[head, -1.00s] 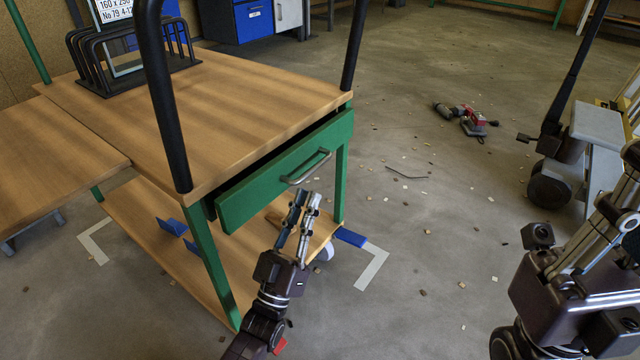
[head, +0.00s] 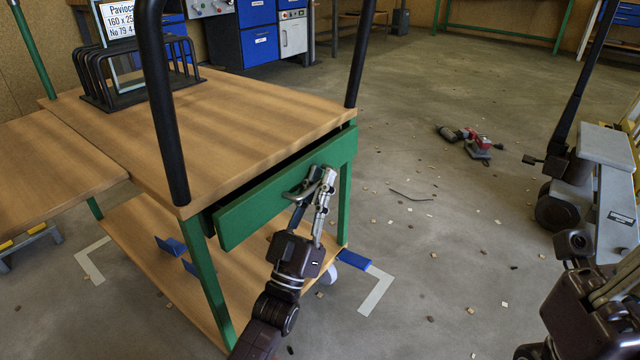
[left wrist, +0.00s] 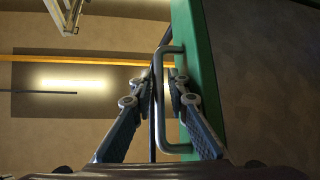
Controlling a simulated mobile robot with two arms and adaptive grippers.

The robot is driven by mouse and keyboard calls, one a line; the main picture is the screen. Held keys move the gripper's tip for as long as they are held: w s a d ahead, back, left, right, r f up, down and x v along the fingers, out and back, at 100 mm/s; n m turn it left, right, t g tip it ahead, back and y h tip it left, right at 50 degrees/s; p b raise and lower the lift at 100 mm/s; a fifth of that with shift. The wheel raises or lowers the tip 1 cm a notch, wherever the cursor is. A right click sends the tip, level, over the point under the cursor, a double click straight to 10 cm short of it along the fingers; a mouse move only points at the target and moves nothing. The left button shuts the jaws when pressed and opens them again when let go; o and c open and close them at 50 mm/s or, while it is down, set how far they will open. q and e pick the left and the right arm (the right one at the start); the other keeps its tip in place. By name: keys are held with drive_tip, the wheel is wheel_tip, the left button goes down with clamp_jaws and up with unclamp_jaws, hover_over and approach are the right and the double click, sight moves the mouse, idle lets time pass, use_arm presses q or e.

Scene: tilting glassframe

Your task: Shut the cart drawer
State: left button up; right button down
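The cart (head: 250,95) has a wooden top, green legs and black posts. Its green drawer (head: 262,208) stands partly out, with a dark gap behind the front panel. The drawer also shows as a green strip in the left wrist view (left wrist: 196,60). My left gripper (head: 322,176) is at the metal handle (head: 300,192), its fingers on either side of the bar. In the left wrist view the handle (left wrist: 168,148) runs between the fingertips (left wrist: 162,82), with narrow gaps visible; one finger is between bar and panel. My right gripper (head: 612,285) is cut off at the right edge.
A black rack (head: 135,75) with a sign stands on the cart top. A lower wooden shelf (head: 190,290) holds blue pieces. A red power tool (head: 478,143) and small debris lie on the floor. A grey wheeled object (head: 600,170) stands at right.

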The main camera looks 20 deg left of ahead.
sight(302, 175)
use_arm(q)
clamp_jaws()
drive_tip(key=a, duration=0.1)
drive_tip(key=w+a, duration=0.1)
drive_tip(key=a, duration=0.1)
drive_tip(key=shift+w+a, duration=0.25)
drive_tip(key=shift+a, duration=0.2)
unclamp_jaws()
drive_tip(key=shift+a, duration=0.1)
